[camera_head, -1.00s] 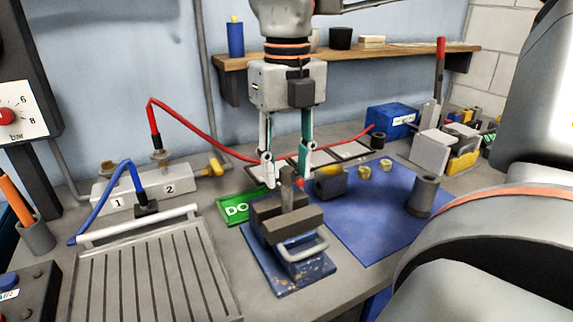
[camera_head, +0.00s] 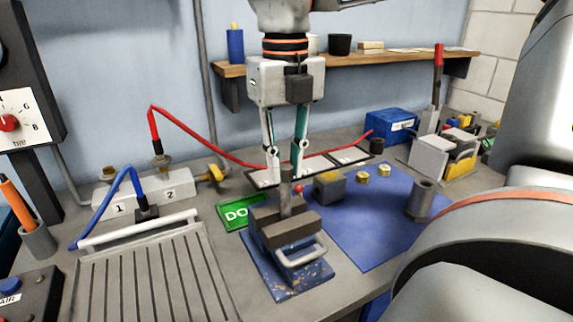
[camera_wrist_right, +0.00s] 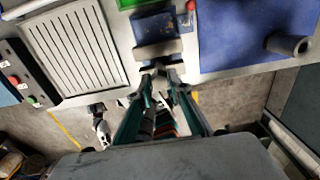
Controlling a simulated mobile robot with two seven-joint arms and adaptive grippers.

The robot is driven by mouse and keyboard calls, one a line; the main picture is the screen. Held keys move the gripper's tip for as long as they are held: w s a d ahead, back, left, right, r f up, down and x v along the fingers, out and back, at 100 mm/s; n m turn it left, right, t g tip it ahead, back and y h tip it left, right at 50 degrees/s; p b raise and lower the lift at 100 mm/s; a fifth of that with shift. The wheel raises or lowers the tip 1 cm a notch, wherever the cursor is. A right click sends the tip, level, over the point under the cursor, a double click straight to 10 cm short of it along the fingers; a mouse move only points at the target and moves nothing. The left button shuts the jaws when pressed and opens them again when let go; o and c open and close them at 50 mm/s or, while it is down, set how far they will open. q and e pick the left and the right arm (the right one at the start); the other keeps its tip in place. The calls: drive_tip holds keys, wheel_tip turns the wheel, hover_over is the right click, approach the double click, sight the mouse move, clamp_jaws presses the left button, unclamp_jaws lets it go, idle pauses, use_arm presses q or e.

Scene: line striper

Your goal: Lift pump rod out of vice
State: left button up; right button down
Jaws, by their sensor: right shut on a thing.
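The grey pump rod (camera_head: 286,200) stands upright in the jaws of the vice (camera_head: 290,232), on a blue base at the front middle of the bench. My right gripper (camera_head: 286,174) points down from above, its fingertips shut on the upper end of the rod. The fingers hide part of the rod top. In the right wrist view the fingertips (camera_wrist_right: 161,70) meet at the grey vice jaws (camera_wrist_right: 157,50), and the rod is hard to make out there. I do not make out my left gripper in either view.
A blue mat (camera_head: 375,235) to the right carries a grey block (camera_head: 329,190), brass nuts and a grey cylinder (camera_head: 421,199). A ribbed tray (camera_head: 150,275) is at left. A red hose (camera_head: 205,142) runs behind the gripper.

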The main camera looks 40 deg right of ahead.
drive_tip(key=shift+r+p, duration=0.45)
drive_tip(key=shift+r, duration=0.6)
drive_tip(key=shift+r+p, duration=0.65)
drive_tip(key=shift+r, duration=0.55)
drive_tip(key=shift+r+p, duration=0.35)
drive_tip(key=shift+r, duration=0.15)
use_arm(q)
drive_tip(key=shift+t, duration=0.3)
drive_tip(key=r, duration=0.2)
drive_tip(key=w+r, duration=0.1)
drive_tip(key=r, duration=0.1)
drive_tip(key=shift+w+r, duration=0.1)
drive_tip(key=shift+r, duration=0.1)
drive_tip(key=shift+s+f, duration=0.25)
drive_tip(key=shift+s, duration=0.1)
